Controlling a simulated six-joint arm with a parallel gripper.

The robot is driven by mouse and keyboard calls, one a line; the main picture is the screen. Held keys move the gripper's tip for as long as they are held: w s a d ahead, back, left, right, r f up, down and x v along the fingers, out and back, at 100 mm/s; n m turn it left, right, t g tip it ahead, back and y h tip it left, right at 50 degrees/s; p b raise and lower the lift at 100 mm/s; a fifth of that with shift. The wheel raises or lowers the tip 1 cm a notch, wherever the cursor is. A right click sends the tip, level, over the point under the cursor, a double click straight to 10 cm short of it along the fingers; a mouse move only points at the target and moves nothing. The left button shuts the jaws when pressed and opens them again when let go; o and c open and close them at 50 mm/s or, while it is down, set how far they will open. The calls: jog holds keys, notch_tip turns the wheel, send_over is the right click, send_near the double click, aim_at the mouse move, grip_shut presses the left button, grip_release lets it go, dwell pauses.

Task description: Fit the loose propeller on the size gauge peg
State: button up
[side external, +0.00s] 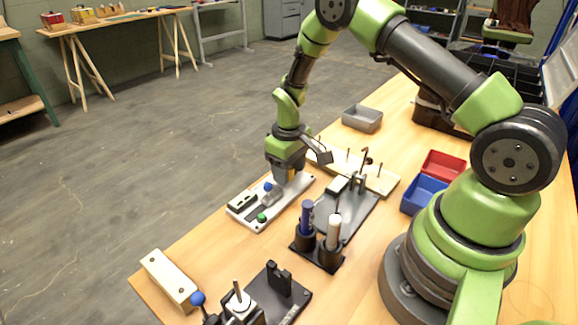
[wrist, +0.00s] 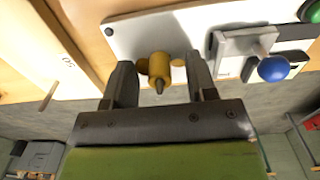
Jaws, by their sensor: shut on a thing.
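My gripper (wrist: 162,75) points down over the white plate (side external: 297,186) in the side view. Its two fingers are closed on the side lobes of a small yellow part (wrist: 160,66), which looks like the loose propeller. A grey tip shows at the middle of this part. It sits at or just above the white plate (wrist: 135,30); I cannot tell if it touches. The pale wooden board with several thin upright pegs (side external: 381,184) looks like the size gauge and stands right of my gripper. In the wrist view it is at left, with one peg (wrist: 48,95) and a number mark.
The white plate carries a blue knob (wrist: 273,68) and a green knob (side external: 262,217). A grey bin (side external: 362,118), a red bin (side external: 444,165) and a blue bin (side external: 424,194) stand on the table.

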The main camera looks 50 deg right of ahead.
jog(key=o, duration=1)
jog(key=shift+o, duration=0.2)
notch_tip(320, 180, up, 14)
dwell(0.4)
